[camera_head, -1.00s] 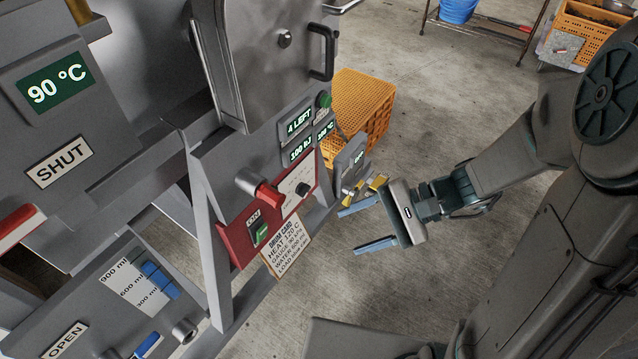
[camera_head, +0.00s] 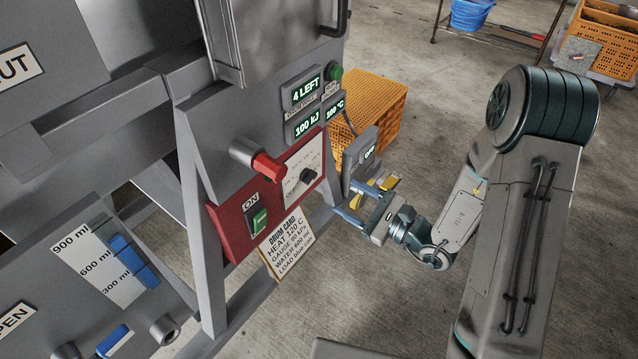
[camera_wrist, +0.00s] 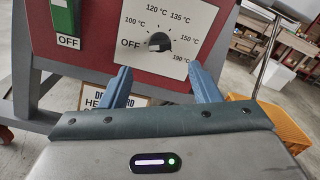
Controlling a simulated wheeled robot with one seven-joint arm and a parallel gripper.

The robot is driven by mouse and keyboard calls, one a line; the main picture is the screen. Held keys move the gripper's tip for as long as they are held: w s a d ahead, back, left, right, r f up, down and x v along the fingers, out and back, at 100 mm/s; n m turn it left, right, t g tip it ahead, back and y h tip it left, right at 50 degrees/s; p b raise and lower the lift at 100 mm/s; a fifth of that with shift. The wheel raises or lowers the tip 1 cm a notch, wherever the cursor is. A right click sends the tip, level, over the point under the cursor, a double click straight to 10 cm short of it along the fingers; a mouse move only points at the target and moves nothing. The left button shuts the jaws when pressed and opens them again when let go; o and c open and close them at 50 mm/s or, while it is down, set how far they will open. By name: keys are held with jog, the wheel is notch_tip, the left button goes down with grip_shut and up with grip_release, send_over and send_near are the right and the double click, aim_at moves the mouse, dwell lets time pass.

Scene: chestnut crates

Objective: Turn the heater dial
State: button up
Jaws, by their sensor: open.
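The heater dial (camera_head: 307,175) is a small black knob on a white scale plate on the red panel. In the wrist view the knob (camera_wrist: 160,42) sits above and between my fingertips, with marks from OFF through 100, 120, 135, 150 to 190 °C around it. Its exact pointing is hard to tell. My gripper (camera_head: 352,203) is open and empty, its blue fingers pointing at the panel from the right. In the wrist view the fingertips (camera_wrist: 160,70) are spread below the knob, not visibly touching it.
A green switch (camera_head: 259,221) and a red-ended lever (camera_head: 267,167) sit left of the dial. A drum card (camera_head: 287,240) reading HEAT 120 C hangs below. An orange crate (camera_head: 375,105) is behind; open floor lies right.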

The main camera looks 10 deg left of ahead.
aim_at(313, 178)
jog(key=b+x, duration=0.1)
jog(key=x, duration=0.8)
jog(key=shift+w+a, duration=0.1)
jog(key=shift+a, duration=0.2)
jog(key=c, duration=1)
